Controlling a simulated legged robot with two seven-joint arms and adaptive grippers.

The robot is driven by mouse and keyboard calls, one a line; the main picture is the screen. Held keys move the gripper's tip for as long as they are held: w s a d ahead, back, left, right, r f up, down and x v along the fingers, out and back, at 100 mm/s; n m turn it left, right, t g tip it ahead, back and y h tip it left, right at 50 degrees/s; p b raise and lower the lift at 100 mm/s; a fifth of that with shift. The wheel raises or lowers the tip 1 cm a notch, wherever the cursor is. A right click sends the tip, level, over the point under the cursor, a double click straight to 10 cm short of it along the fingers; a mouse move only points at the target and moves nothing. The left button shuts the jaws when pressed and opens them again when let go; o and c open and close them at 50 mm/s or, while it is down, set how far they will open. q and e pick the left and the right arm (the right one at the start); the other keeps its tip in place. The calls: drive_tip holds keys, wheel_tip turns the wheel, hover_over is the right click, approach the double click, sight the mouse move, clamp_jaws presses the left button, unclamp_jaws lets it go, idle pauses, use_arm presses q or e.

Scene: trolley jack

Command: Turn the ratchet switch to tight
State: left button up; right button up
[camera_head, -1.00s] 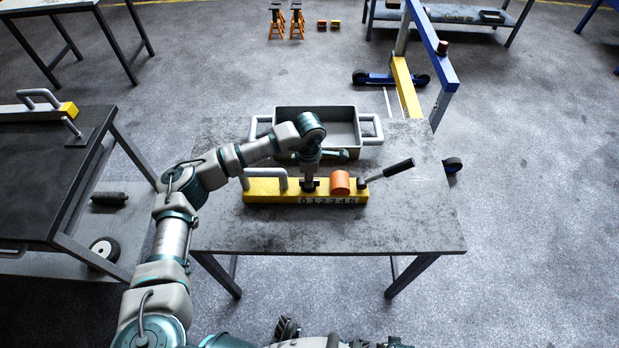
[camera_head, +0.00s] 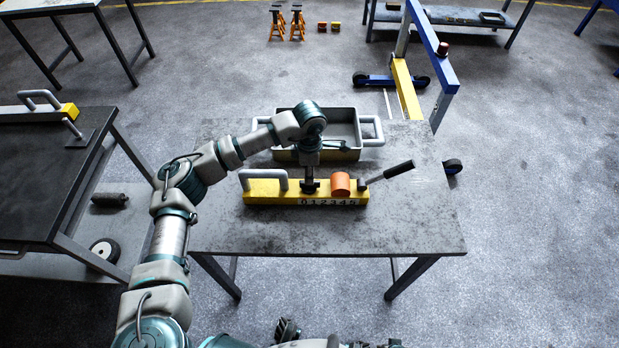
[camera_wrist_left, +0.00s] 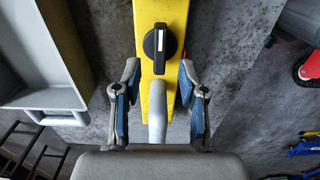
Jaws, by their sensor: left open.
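The ratchet switch is a black round knob with a white line (camera_wrist_left: 160,42), set on a yellow bar (camera_wrist_left: 150,90). In the left wrist view its line runs along the bar. In the head view the dark switch (camera_head: 310,187) sits mid-bar on the yellow tool (camera_head: 262,196), beside an orange cylinder (camera_head: 340,184). My left gripper (camera_head: 310,158) is above the switch; in its wrist view the fingers (camera_wrist_left: 160,72) are open and apart, one on each side of the bar, with nothing between them but bar and handle. The knob lies beyond the fingertips.
The tool lies on a grey metal table (camera_head: 400,235). A grey handle (camera_head: 264,176) rises from the bar's left end, and a black-gripped lever (camera_head: 398,169) points up right. A grey tray (camera_head: 340,125) stands behind. The table front is clear.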

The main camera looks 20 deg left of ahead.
use_arm(q)
wheel_tip(320, 180, up, 8)
drive_tip(key=shift+f, duration=0.1)
idle(0.5)
